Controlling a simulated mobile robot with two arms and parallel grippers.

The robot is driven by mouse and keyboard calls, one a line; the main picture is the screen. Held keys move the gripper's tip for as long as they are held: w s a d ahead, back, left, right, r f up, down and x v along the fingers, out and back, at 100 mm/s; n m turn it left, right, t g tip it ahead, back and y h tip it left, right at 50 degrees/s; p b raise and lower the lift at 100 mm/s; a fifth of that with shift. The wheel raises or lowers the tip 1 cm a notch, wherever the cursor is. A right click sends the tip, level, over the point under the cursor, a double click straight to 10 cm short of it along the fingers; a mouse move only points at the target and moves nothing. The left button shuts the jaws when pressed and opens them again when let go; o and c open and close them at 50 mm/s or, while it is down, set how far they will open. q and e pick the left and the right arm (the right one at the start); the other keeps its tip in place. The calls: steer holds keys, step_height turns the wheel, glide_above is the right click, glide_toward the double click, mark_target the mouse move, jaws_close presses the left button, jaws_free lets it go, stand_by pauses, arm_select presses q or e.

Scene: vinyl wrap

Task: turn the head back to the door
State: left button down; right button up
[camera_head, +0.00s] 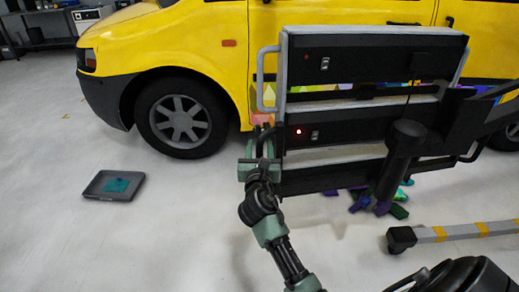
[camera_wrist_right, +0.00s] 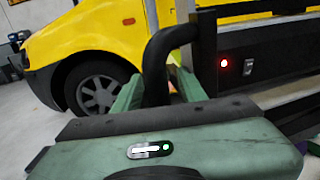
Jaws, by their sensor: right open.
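The yellow van's door (camera_head: 350,12) shows behind a black rack (camera_head: 360,60) in the head view; the rack hides most of its lower part. Colourful patches show on the van through the gaps in the rack. My right gripper (camera_head: 263,135) is at the left side of the rack's lower box. In the right wrist view its green fingers (camera_wrist_right: 157,92) are open, with a black bar handle (camera_wrist_right: 158,62) between them. I cannot tell whether they touch it. My left gripper is not in view.
A grey tray (camera_head: 92,192) with a teal piece lies on the floor at left. Several coloured pieces (camera_head: 375,203) lie under the rack. A yellow-striped grey bar (camera_head: 460,231) is at right. The floor at left is mostly clear.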

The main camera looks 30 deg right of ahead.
jaws_close()
stand_by(1.5)
